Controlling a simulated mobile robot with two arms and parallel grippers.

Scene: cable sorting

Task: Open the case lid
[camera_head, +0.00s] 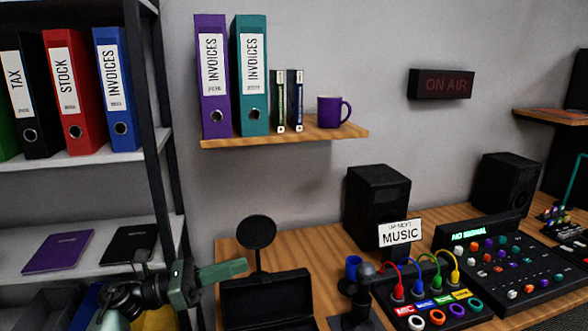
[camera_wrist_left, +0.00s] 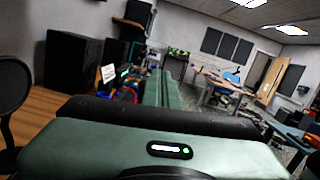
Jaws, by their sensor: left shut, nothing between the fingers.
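The black case (camera_head: 265,303) sits on the wooden desk at the bottom of the head view, cut off by the lower edge. A dark panel stands up at its back like a raised lid; dark shading makes the exact lid angle hard to tell. My left gripper (camera_head: 243,266), green, comes in from the left and points right, just above the case's upper left corner. Its fingers are shut with nothing between them. The wrist view shows the green fingers (camera_wrist_left: 163,88) together, pointing away over the desk. The case is not clear in the wrist view. My right gripper is not in view.
A round black pop filter (camera_head: 256,231) stands behind the case, close to my left gripper. A microphone (camera_head: 362,292) and a panel of coloured cables (camera_head: 430,300) are to the right. A wooden shelf (camera_head: 285,136) with binders hangs above. Metal shelving (camera_head: 152,150) stands left.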

